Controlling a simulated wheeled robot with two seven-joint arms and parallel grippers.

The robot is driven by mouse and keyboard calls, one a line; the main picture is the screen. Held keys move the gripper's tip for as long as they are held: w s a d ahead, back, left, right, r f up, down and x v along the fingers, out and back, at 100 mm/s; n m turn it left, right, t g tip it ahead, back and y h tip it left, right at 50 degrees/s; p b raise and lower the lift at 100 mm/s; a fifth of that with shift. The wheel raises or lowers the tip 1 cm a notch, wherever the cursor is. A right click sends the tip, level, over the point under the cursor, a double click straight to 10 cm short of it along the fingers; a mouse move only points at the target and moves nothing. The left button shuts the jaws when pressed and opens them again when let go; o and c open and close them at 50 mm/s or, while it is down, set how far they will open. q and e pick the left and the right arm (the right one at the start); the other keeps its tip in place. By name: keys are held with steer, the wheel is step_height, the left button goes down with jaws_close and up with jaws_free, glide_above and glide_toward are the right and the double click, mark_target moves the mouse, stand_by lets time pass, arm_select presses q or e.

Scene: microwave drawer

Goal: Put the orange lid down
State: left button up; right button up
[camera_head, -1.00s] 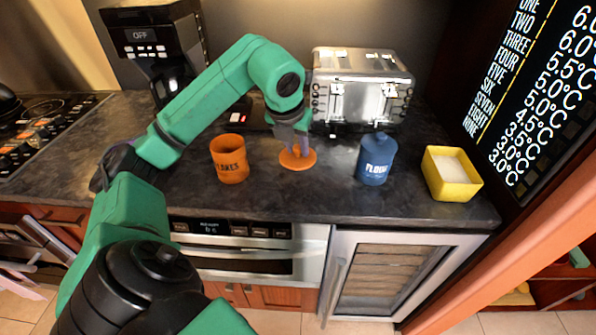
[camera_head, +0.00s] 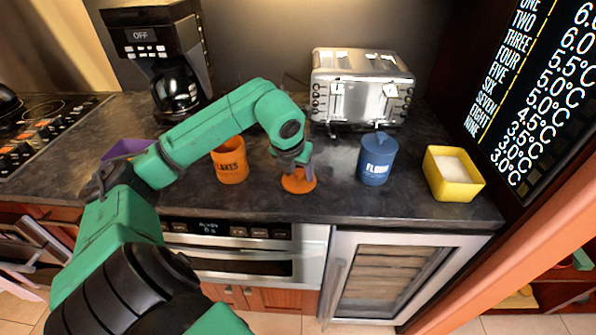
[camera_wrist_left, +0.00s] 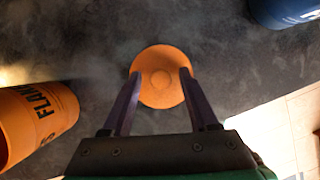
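The orange lid (camera_head: 298,183), a round disc with a raised middle, is at the counter's front middle, between the orange canister and the blue canister. It looks flat on the counter. My left gripper (camera_head: 300,163) is directly over it, fingers pointing down. In the left wrist view, the lid (camera_wrist_left: 160,77) lies between the fingertips of my left gripper (camera_wrist_left: 160,72). The fingers are spread near its edges, with gaps to its raised middle, so the gripper looks open. The fingers hide part of the lid's edge. My right gripper is not in view.
The open orange FLAKES canister (camera_head: 229,160) stands left of the lid, the blue FLOUR canister (camera_head: 376,160) right. Beyond are a yellow container (camera_head: 451,175), a toaster (camera_head: 360,88) and a coffee maker (camera_head: 160,60). A purple item (camera_head: 124,149) is partly hidden by my arm.

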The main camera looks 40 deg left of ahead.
arm_select(q)
steer(key=shift+r, duration=0.15)
steer(key=v, duration=1.2)
steer(key=shift+p, duration=0.4)
steer(key=shift+d, duration=0.1)
